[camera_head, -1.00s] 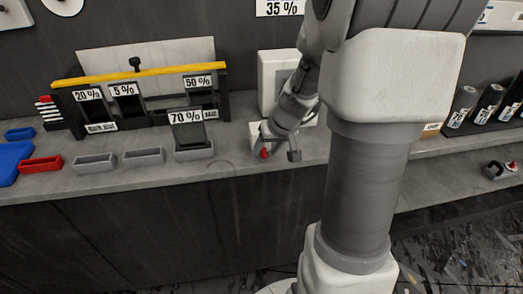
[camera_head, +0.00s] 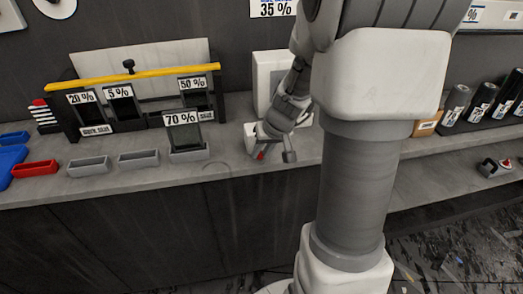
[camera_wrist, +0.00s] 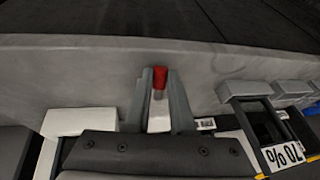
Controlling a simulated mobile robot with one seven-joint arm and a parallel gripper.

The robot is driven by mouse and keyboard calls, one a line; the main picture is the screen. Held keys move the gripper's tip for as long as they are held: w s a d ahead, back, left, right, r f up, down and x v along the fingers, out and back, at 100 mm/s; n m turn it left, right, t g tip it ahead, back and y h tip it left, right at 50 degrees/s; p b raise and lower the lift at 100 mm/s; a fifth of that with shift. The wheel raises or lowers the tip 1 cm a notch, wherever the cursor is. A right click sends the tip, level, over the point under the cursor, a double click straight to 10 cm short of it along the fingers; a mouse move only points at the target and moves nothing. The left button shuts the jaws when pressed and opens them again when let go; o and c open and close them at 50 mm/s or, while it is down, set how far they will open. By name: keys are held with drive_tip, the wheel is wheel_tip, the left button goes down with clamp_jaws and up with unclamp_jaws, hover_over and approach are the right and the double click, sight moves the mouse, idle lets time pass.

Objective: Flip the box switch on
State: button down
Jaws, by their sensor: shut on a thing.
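The box switch is a small white box (camera_head: 250,130) on the counter, with a red-tipped lever (camera_head: 261,155). It stands in front of a larger white wall box (camera_head: 268,78), and my gripper hides much of it. My gripper (camera_head: 272,156) reaches down at the small box. In the wrist view, the two grey fingers (camera_wrist: 162,92) are shut on the switch lever, one on each side. The red tip (camera_wrist: 160,76) shows between and just past the fingertips, with a white part of the box (camera_wrist: 159,120) behind it.
A rack with a yellow bar (camera_head: 140,75) holds tint samples to the left. A 70 % sample (camera_head: 182,132) stands in a grey holder beside the switch. Small trays (camera_head: 88,163) line the counter. Rolls (camera_head: 482,100) stand at the right. The counter's front edge is clear.

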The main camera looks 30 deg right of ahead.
sight(258, 159)
drive_tip(key=shift+r, duration=0.15)
drive_tip(key=r+g+p, duration=0.1)
drive_tip(key=p, duration=0.4)
drive_tip(key=g+p, duration=0.1)
drive_tip(key=p, duration=0.1)
drive_tip(key=g+p, duration=0.1)
drive_tip(key=p, duration=0.1)
drive_tip(key=g+y+p, duration=0.1)
drive_tip(key=p, duration=0.1)
drive_tip(key=shift+w+r+m+p, duration=0.25)
drive_tip(key=shift+r+m+p, duration=0.05)
drive_tip(key=shift+r, duration=0.1)
drive_tip(key=g+p, duration=0.2)
drive_tip(key=shift+w+d+r+y+p, duration=0.15)
drive_tip(key=shift+w+r+y+p, duration=0.1)
drive_tip(key=shift+y+p, duration=0.15)
drive_tip(key=shift+w+d+r+g+y+p, duration=0.15)
drive_tip(key=shift+g+p, duration=0.1)
drive_tip(key=shift+g, duration=0.3)
drive_tip(key=shift+w+a+f+g+y+p, duration=0.1)
drive_tip(key=shift+g+p, duration=0.15)
drive_tip(key=shift+g, duration=0.25)
drive_tip(key=shift+w+d+r+g+y+p, duration=0.15)
drive_tip(key=shift+g+p, duration=0.1)
drive_tip(key=shift+g, duration=0.3)
drive_tip(key=shift+f, duration=0.1)
drive_tip(key=shift+a, duration=0.1)
drive_tip(key=c, duration=0.8)
unclamp_jaws()
